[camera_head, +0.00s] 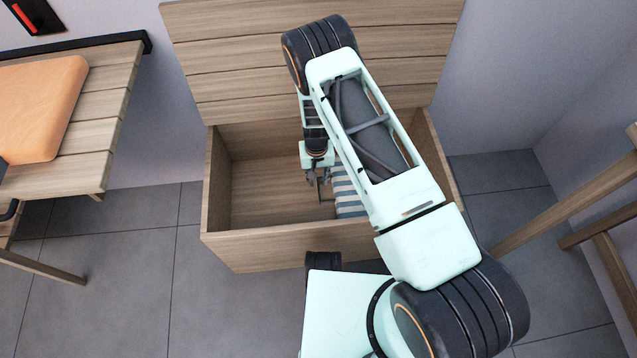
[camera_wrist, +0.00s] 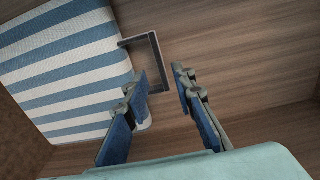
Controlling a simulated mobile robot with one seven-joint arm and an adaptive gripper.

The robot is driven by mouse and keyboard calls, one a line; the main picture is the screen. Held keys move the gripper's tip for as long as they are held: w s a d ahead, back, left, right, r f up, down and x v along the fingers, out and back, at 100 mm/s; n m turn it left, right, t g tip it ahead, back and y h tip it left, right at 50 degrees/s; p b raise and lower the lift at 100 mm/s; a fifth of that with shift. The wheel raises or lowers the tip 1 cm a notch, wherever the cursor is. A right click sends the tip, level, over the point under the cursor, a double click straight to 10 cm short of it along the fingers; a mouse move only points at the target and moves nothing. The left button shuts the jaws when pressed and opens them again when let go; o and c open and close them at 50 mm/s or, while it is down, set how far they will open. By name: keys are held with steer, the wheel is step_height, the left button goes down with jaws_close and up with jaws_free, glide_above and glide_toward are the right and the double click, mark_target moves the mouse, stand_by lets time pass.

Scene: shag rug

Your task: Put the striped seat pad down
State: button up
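The blue-and-white striped seat pad (camera_head: 347,195) lies inside the open wooden box (camera_head: 222,190), partly hidden behind my arm. In the wrist view the pad (camera_wrist: 65,65) fills the left side, with a thin dark rectangular loop (camera_wrist: 155,60) at its edge. My gripper (camera_head: 318,180) is down in the box at the pad's left side. In the wrist view my gripper (camera_wrist: 160,82) has its two fingers apart, with the box's wooden floor showing between them. The left finger overlaps the pad's edge in the picture; I cannot tell whether they touch.
The box's plank lid (camera_head: 240,60) stands raised behind it. The left part of the box floor is bare. A slatted bench (camera_head: 95,135) with an orange cushion (camera_head: 40,105) stands at left. Wooden legs and bars (camera_head: 580,200) are at right. Grey floor tiles (camera_head: 130,280) are clear at front left.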

step_height(320, 180, up, 5)
steer(key=shift+f+p, duration=0.2)
steer(key=shift+p, duration=0.25)
